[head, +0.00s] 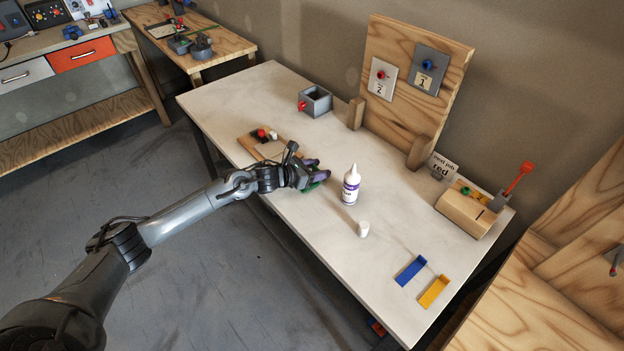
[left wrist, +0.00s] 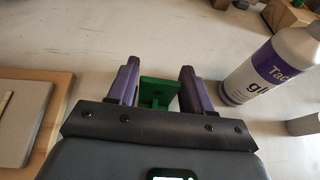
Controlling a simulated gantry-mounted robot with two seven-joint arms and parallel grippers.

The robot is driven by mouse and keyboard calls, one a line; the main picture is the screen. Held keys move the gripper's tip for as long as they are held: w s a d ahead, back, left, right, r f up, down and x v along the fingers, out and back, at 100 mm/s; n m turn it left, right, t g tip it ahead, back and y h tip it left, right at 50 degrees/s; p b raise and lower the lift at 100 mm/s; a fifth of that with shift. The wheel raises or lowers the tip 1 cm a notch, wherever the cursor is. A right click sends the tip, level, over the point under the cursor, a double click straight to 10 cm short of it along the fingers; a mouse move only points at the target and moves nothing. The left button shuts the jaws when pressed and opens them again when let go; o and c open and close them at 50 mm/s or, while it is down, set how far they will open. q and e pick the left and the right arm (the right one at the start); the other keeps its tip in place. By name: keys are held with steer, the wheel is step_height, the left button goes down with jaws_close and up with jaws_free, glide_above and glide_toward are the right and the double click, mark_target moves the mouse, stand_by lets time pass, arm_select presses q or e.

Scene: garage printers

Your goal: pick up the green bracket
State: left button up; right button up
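My left gripper (head: 315,176) is low over the table, left of the glue bottle. The green bracket (left wrist: 158,92) lies between its two purple fingers (left wrist: 160,84) in the left wrist view, with little or no gap on either side. I cannot tell whether the fingers press on it or whether it rests on the table. In the head view the fingers hide most of the bracket, and only bits of green show. A blue bracket (head: 411,270) and a yellow bracket (head: 434,291) lie at the table's near right. My right gripper is out of view.
A white glue bottle (head: 351,186) stands close right of the gripper, also in the left wrist view (left wrist: 270,68). A small white piece (head: 363,229) is nearer. A wooden board (head: 248,145) lies left; a grey box (head: 316,101) and upright panel (head: 420,110) stand behind.

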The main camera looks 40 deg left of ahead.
arm_select(q)
steer(key=c, duration=0.5)
steer(key=shift+c, duration=0.2)
